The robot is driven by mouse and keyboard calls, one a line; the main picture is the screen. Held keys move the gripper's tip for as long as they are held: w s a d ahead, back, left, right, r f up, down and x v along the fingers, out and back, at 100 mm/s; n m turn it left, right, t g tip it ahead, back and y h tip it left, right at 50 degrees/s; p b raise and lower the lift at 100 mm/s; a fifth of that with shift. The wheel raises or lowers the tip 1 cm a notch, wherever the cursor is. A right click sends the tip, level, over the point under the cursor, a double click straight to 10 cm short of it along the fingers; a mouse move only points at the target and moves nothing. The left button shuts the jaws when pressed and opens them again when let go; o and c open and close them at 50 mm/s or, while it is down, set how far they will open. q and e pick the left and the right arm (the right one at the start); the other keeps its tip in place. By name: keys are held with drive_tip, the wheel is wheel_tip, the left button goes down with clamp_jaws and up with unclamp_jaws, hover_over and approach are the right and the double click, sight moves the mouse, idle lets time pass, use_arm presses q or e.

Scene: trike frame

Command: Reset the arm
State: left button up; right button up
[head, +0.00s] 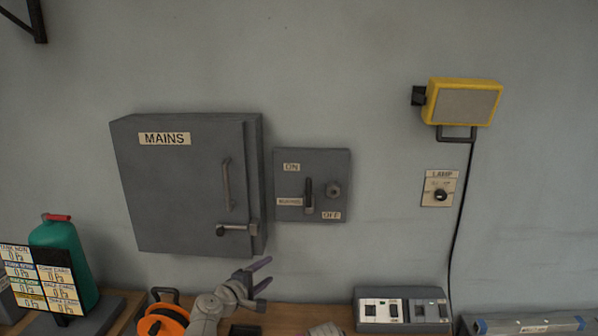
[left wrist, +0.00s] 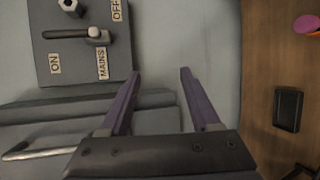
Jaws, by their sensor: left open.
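My left gripper (head: 268,272) is low in the middle of the head view, below the right end of the mains cabinet and in front of the wall. Its two purple fingers are apart with nothing between them; they also show spread and empty in the left wrist view (left wrist: 160,74).
The grey MAINS cabinet (head: 185,195) is shut. The ON/OFF switch box (head: 292,217) hangs beside it. A bench along the bottom bears an orange reel (head: 172,321), a green cylinder (head: 72,262) and a grey switch unit (head: 400,294). A yellow lamp (head: 466,105) is upper right.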

use_arm(q)
drive_tip(key=s+d+f+m+g, duration=0.8)
drive_tip(key=s+d+f+m, duration=0.2)
drive_tip(key=s+d+f, duration=0.15)
drive_tip(key=s+a+f+m+g+y, duration=0.3)
drive_tip(key=s+m+y, duration=0.1)
drive_tip(key=s, duration=0.3)
drive_tip(key=s+a+f+m+g+y, duration=0.3)
drive_tip(key=s+y, duration=0.1)
drive_tip(key=s, duration=0.3)
drive_tip(key=shift+s+a+m+b, duration=0.2)
drive_tip(key=shift+a+m+b, duration=0.05)
drive_tip(key=shift+m+b, duration=0.15)
drive_tip(key=shift+c, duration=0.3)
